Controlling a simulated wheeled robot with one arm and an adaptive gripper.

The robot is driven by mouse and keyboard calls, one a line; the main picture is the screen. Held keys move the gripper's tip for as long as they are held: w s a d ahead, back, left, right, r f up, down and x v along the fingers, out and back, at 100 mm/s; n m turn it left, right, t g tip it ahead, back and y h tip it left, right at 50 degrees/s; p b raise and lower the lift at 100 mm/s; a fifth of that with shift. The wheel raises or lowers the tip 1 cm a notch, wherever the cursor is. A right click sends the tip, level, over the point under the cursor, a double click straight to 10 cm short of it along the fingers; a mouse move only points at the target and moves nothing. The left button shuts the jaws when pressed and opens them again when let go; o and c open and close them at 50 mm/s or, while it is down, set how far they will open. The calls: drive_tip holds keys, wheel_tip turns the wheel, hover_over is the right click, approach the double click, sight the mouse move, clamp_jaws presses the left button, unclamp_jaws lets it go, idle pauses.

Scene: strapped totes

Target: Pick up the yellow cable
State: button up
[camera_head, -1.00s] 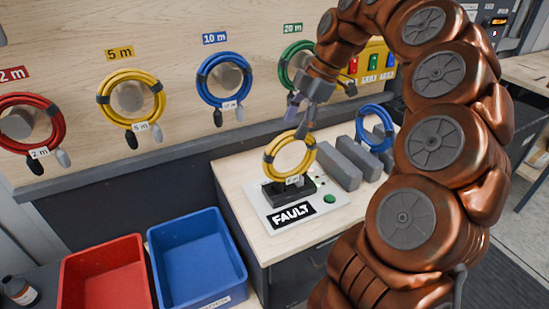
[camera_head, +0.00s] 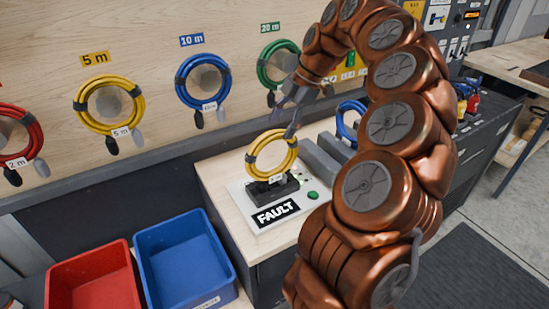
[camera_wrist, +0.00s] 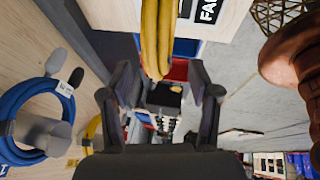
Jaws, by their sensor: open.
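A coiled yellow cable (camera_head: 251,163) stands upright in a dark holder on a tester plate marked FAULT (camera_head: 277,214). A small white tag hangs at its lower side. My gripper (camera_head: 286,117) is above and just behind the coil's top right in the head view, partly hidden by my arm. In the wrist view my gripper (camera_wrist: 162,82) is open, and the yellow cable (camera_wrist: 156,38) shows close up, between the fingers in the picture. I cannot tell whether they touch it. Another yellow coil (camera_head: 80,106) hangs on a wall peg under the 5 m label.
Red (camera_head: 24,122), blue (camera_head: 181,82) and green (camera_head: 264,65) coils hang on the wall board. A red bin (camera_head: 91,286) and a blue bin (camera_head: 186,262) stand front left. Grey blocks (camera_head: 318,160) and another blue coil (camera_head: 342,122) are right of the tester.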

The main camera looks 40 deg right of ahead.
sight(275, 132)
drive_tip(key=shift+f, duration=0.1)
drive_tip(key=shift+w+a+p+x, duration=0.2)
drive_tip(key=shift+p+x, duration=0.75)
drive_tip(key=shift+x, duration=1.35)
drive_tip(key=shift+c, duration=0.2)
clamp_jaws()
